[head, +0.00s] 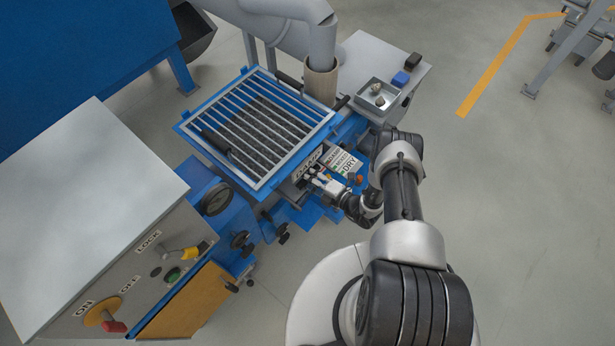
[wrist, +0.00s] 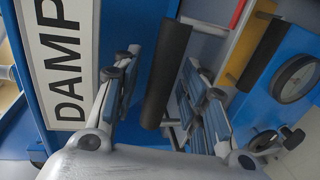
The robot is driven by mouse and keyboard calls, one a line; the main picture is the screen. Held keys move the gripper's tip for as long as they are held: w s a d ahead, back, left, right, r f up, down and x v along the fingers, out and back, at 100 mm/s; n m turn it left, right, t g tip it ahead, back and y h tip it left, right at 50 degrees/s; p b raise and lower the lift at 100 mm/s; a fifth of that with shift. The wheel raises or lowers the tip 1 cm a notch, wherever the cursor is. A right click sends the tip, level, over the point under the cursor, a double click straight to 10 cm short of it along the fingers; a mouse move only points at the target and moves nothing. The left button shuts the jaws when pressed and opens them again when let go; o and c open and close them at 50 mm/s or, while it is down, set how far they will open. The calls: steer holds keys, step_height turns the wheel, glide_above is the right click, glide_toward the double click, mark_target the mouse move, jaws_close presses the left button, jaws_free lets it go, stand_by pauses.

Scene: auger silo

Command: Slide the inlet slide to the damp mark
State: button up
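My gripper (head: 312,176) is at the front side of the blue machine, just below the DAMP label (head: 308,163). In the wrist view the white DAMP plate (wrist: 65,65) is large at the left. A black cylindrical bar (wrist: 167,75), which looks like the inlet slide's handle, stands between my two spread fingers (wrist: 165,90). The fingers appear open, one on each side of the bar; firm contact does not show. In the head view the bar is hidden by my gripper. The slide itself and any pointer on it cannot be made out.
A DRY label (head: 348,165) is right of my gripper. A barred grate (head: 262,125) tops the machine. A control panel (head: 150,275) with levers stands at the left, beside a handwheel (head: 216,199). A side table (head: 385,55) holds a tray (head: 377,97).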

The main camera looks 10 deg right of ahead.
jaws_close()
stand_by(0.6)
